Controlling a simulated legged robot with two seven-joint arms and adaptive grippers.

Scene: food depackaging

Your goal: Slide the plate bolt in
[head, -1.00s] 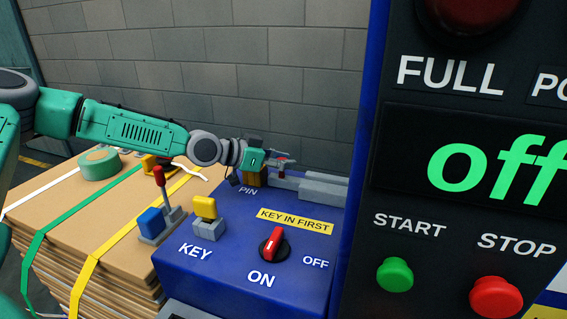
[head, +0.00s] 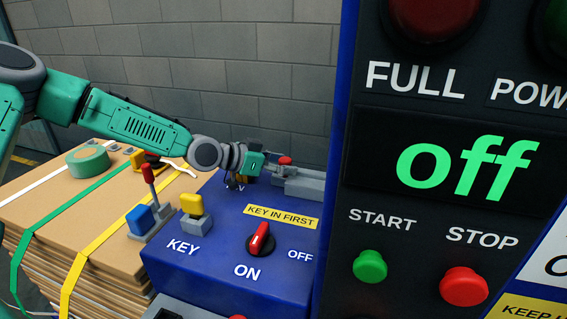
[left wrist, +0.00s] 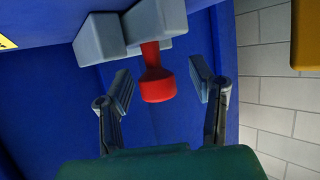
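The plate bolt's red knob (head: 285,160) sits at the near-left end of the grey bolt housing (head: 304,184) on the blue control box. My left gripper (head: 268,164) is at the knob, reaching in from the left. In the left wrist view, the red knob (left wrist: 156,82) stands out from the grey blocks (left wrist: 152,22). The two fingers of my left gripper (left wrist: 160,78) are spread on either side of it, with gaps showing on both sides. The bolt's bar is mostly hidden by the gripper and housing. My right gripper is not in view.
The blue box carries a red switch (head: 260,240) and a yellow key (head: 192,204). A tall dark panel (head: 440,225) reading "off" stands to the right. Strapped cardboard (head: 60,205) lies left, with green tape (head: 88,160) on it. A grey wall is behind.

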